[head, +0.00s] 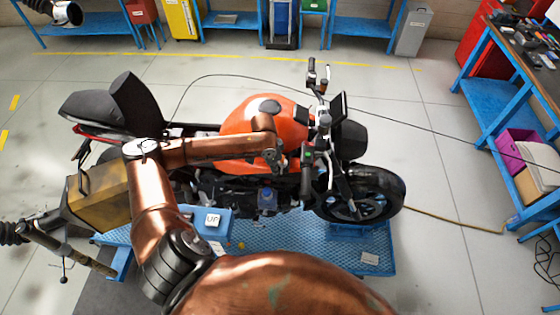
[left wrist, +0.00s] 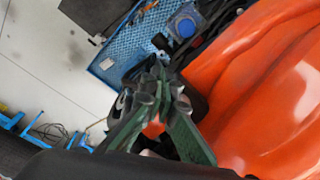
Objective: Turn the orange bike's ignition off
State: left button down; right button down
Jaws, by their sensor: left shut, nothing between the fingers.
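The orange bike (head: 240,128) stands upright with its front wheel to the right in the head view. Its orange tank (left wrist: 255,95) fills the right of the left wrist view. The handlebar (head: 313,80) crosses in front of the tank. I cannot make out the ignition or its key. My left gripper (head: 273,160) is over the near side of the tank, short of the handlebar. In the left wrist view the left gripper (left wrist: 156,85) is shut and empty beside the tank. My right gripper is not in view.
The bike stands on a blue lift platform (head: 376,236). A blue-capped reservoir (head: 267,198) is low on its near side. A blue workbench (head: 488,90) stands at right. Open floor lies beyond the bike.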

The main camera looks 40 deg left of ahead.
pick_arm(q)
notch_tip(320, 180, up, 7)
jog(key=shift+s+a+f, duration=0.15)
jog(key=shift+f, duration=0.05)
dwell(0.4)
dwell(0.3)
